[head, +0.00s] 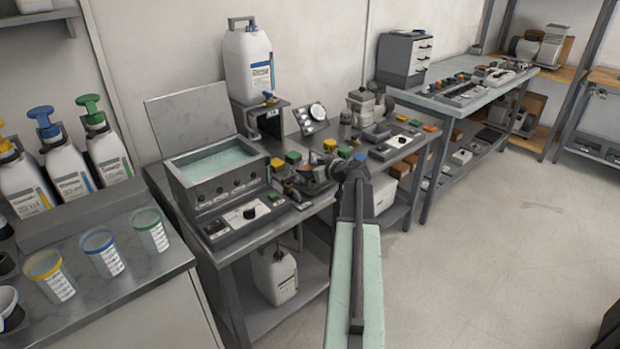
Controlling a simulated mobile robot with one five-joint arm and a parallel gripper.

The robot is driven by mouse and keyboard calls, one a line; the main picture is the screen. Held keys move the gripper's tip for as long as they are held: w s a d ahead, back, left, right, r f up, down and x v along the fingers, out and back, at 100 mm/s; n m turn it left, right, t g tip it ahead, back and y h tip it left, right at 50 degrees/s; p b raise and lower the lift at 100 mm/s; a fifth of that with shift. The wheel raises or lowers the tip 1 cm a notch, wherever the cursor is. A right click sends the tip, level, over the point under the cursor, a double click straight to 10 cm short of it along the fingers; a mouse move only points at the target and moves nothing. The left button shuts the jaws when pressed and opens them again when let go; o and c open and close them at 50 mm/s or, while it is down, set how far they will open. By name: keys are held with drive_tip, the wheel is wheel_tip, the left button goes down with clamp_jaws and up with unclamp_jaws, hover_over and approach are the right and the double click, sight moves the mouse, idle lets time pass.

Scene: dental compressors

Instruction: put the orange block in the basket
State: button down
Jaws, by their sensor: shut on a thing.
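My arm reaches up from the bottom of the head view to the middle bench. My gripper (324,163) is at its far end, over the bench's cluttered front part. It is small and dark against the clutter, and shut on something. I cannot make out what it holds. A small orange item (430,128) lies at the right end of the same bench, apart from my gripper. I cannot tell whether it is the orange block. I cannot pick out a basket with certainty among the small things there.
An open-lidded bath (214,162) stands left of my gripper, with a white jug (250,64) on a stand behind. Small yellow and green pieces crowd the middle bench. Cups and pump bottles stand on the left counter. The floor (470,260) at right is clear.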

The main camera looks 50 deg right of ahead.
drive_tip(key=shift+f, duration=0.55)
drive_tip(key=shift+f, duration=0.1)
drive_tip(key=c, duration=1)
unclamp_jaws()
drive_tip(key=shift+a, duration=0.1)
drive_tip(key=shift+s+r+p, duration=0.2)
drive_tip(key=shift+r+p, duration=0.1)
drive_tip(key=shift+r, duration=0.05)
drive_tip(key=p+v, duration=0.4)
drive_tip(key=v, duration=0.6)
drive_tip(key=shift+s+r, duration=0.15)
drive_tip(key=shift+s, duration=0.2)
drive_tip(key=shift+s+r, duration=0.1)
drive_tip(key=shift+s, duration=0.3)
